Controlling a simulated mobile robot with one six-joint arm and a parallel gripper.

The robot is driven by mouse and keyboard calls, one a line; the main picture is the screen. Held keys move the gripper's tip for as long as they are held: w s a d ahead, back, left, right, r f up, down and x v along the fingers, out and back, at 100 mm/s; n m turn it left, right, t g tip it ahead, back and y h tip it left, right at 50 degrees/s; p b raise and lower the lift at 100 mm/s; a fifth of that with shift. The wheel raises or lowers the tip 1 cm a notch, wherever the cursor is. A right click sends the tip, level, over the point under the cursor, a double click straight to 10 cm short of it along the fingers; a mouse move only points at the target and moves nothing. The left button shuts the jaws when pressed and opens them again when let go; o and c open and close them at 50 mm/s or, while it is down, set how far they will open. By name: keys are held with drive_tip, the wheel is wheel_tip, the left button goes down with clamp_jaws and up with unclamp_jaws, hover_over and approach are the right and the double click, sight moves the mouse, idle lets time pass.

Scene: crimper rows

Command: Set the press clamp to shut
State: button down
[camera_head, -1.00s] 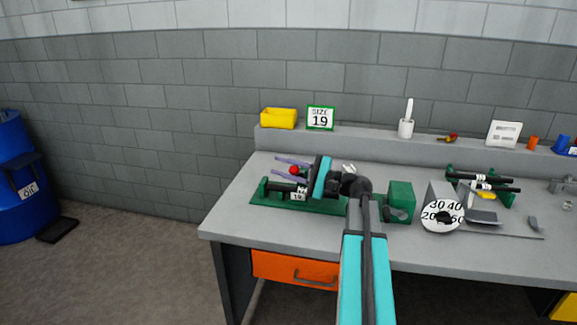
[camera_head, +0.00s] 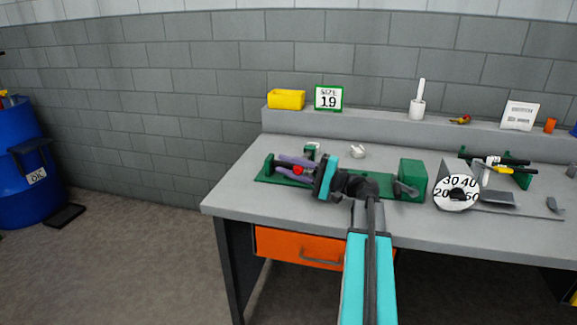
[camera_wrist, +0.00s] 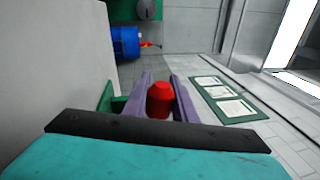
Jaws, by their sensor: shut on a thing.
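The press clamp stands on a green base plate (camera_head: 264,180) on the grey bench. A green post (camera_head: 268,163) is at its left and a green block (camera_head: 412,180) with a grey crank is at its right. My gripper (camera_head: 290,170) has purple fingers and is shut on a red knob (camera_head: 298,170), low over the plate. In the wrist view the red knob (camera_wrist: 160,100) sits between both purple fingers (camera_wrist: 161,88). My wrist and fingers hide much of the clamp's middle, and the part below the knob is not visible.
A numbered dial (camera_head: 456,192) and another green fixture are on the right. A small white item (camera_head: 358,151) lies behind my wrist. The bench's front left is clear.

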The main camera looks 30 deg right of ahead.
drive_tip(key=shift+a, duration=0.2)
drive_tip(key=c, duration=1.5)
unclamp_jaws()
drive_tip(key=shift+w, duration=0.1)
drive_tip(key=shift+o, duration=0.2)
drive_tip(key=shift+r, duration=0.1)
drive_tip(key=s+a+r+b, duration=0.1)
drive_tip(key=s+a+r, duration=0.2)
drive_tip(key=s, duration=0.7)
drive_tip(key=shift+a+r, duration=0.35)
drive_tip(key=shift+a, duration=0.3)
